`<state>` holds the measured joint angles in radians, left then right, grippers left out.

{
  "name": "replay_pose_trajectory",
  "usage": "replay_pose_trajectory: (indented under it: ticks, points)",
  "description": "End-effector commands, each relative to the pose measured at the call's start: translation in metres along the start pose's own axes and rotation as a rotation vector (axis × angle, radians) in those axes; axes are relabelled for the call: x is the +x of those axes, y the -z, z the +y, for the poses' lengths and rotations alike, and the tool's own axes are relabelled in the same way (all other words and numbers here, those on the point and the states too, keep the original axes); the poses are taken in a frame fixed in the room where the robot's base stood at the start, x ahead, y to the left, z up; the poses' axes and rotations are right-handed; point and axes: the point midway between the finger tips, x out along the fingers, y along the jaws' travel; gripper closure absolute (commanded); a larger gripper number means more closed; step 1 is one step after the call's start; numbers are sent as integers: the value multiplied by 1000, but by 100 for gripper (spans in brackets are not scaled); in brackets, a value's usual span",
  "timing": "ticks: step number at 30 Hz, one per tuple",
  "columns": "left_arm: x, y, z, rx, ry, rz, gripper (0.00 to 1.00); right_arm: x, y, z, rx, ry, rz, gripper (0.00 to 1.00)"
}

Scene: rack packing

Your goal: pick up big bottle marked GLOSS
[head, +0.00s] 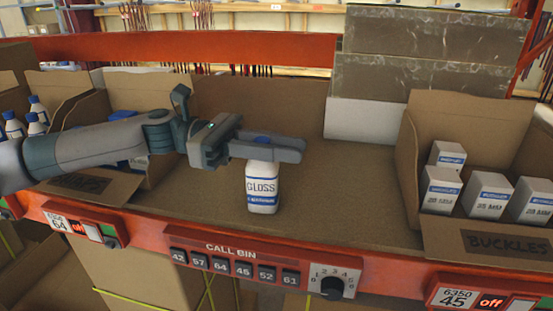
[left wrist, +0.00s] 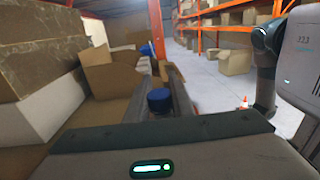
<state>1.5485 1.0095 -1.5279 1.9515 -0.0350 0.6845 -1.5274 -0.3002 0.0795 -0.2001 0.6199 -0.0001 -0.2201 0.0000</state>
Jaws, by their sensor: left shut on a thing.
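The big bottle marked GLOSS (head: 262,188) is white with a blue cap and a blue-edged label. It stands upright on the shelf in the middle of the head view. In the left wrist view the bottle's blue cap (left wrist: 159,98) shows between the two fingers of my left gripper (left wrist: 165,100). The bottle's body is hidden there. My right gripper is not in the head view.
A cardboard bin marked BUCKLES (head: 494,245) with several white boxes stands at the right. Cardboard bins with blue-capped bottles (head: 38,110) stand at the left. Stacked dark boxes (head: 430,45) rise behind. The red shelf edge (head: 380,265) carries call buttons and a dial.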

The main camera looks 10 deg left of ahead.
Motion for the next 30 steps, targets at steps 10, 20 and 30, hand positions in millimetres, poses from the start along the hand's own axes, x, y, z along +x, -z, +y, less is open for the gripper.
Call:
replay_pose_trajectory:
  ticks: [10, 20, 30]
  points:
    - [0, -23, 0, 6, 1, -2, 100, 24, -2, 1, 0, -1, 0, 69]
    - [1, -63, -50, 10, 3, 0, 100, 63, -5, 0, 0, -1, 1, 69]
    - [3, -99, -104, 6, 1, 0, 100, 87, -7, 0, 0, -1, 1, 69]
